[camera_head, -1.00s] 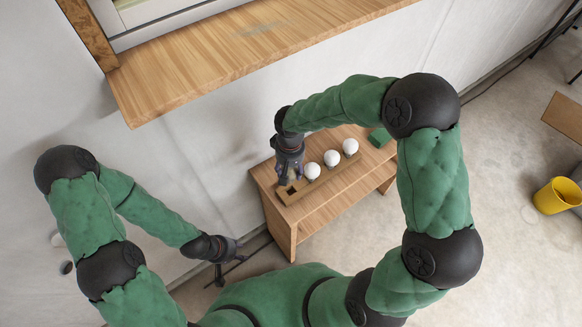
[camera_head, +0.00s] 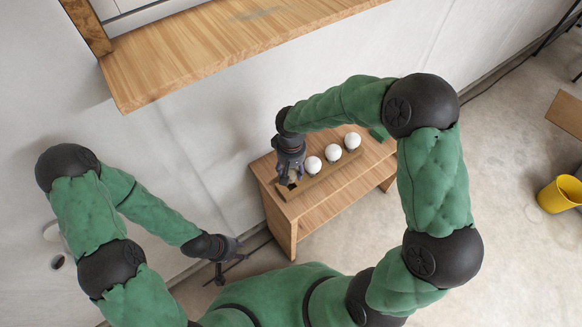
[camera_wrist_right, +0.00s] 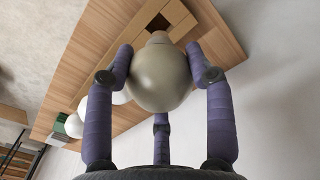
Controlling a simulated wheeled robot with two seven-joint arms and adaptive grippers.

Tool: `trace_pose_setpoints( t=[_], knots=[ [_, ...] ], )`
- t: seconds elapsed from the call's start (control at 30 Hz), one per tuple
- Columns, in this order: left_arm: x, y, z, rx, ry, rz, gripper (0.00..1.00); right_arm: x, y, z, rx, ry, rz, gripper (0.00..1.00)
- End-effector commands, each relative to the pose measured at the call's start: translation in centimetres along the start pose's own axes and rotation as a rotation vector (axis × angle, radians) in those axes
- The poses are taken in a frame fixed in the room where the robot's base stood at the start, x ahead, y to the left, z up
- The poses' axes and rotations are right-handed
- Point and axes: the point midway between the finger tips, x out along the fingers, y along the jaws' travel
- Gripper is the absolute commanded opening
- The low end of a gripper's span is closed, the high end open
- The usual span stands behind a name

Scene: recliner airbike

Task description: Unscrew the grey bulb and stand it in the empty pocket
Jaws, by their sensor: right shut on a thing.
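My right gripper (camera_head: 289,178) is over the near left end of the wooden bulb rack (camera_head: 322,179). In the right wrist view its fingers (camera_wrist_right: 160,75) are shut around the grey bulb (camera_wrist_right: 158,78), whose narrow neck points away from the palm. The neck lines up with the dark square empty pocket (camera_wrist_right: 160,22); I cannot tell whether its tip is inside. In the head view the gripper hides most of the bulb and part of the pocket. My left gripper (camera_head: 230,248) hangs low at the left, away from the rack; its finger opening is unclear.
White bulbs (camera_head: 313,165) (camera_head: 333,153) (camera_head: 352,140) stand in the rack beside my right gripper. A green block (camera_head: 379,133) lies at the far end of the small wooden table (camera_head: 290,223). A wooden ledge (camera_head: 220,50) juts from the wall above. A yellow bucket (camera_head: 560,194) stands on the floor.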

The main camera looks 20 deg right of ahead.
Motion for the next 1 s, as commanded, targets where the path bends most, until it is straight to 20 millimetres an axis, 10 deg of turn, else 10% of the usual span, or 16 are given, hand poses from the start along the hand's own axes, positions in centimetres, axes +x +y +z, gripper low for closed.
trace_pose_setpoints(
  t=[1.0],
  knots=[
    [1.8,-0.6,-0.1,0.0,0.0,0.0,0.4,2.2,0.0,0.0,0.0,0.0,0.0,0.25]
  ],
)
